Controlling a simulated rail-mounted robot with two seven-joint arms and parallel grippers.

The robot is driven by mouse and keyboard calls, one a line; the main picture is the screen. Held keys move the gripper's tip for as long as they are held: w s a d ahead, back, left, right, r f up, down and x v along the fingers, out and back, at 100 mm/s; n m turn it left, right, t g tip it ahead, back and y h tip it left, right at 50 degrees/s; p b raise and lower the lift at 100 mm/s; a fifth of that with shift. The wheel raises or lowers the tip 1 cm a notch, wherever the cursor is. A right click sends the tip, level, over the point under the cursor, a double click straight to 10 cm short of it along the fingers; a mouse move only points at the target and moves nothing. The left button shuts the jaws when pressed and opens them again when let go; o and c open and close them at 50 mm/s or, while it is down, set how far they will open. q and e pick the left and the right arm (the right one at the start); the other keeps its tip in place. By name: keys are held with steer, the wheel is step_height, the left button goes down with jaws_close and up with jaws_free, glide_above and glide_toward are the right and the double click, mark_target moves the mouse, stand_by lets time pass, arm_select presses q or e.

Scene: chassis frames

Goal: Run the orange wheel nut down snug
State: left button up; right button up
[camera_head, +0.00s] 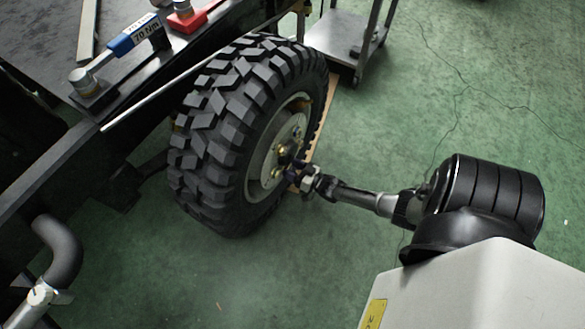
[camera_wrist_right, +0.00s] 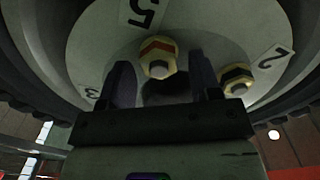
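The wheel (camera_head: 235,130) has a chunky black tyre and a pale hub, with brass nuts (camera_head: 281,149) too small to tell apart in the head view. In the right wrist view the orange-marked nut (camera_wrist_right: 158,57) sits on its stud at the hub face, below label 5. A black-marked nut (camera_wrist_right: 237,78) is at right near label 2. My right gripper (camera_head: 296,168) is at the hub. In the wrist view its dark fingers (camera_wrist_right: 162,75) are apart, one each side of the orange-marked nut, with no visible contact. My left gripper is not in view.
A blue-handled torque tool (camera_head: 135,35) marked 70 Nm and a red one (camera_head: 187,18) lie on the black chassis rail (camera_head: 50,155). A grey trolley (camera_head: 345,40) stands behind the wheel. The green floor to the right is clear.

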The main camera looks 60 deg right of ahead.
steer(key=shift+s, duration=0.2)
steer(key=s+a+p, duration=0.1)
steer(key=s+p, duration=0.3)
steer(key=s, duration=0.9)
steer(key=shift+s+p, duration=0.2)
steer(key=shift+p, duration=0.15)
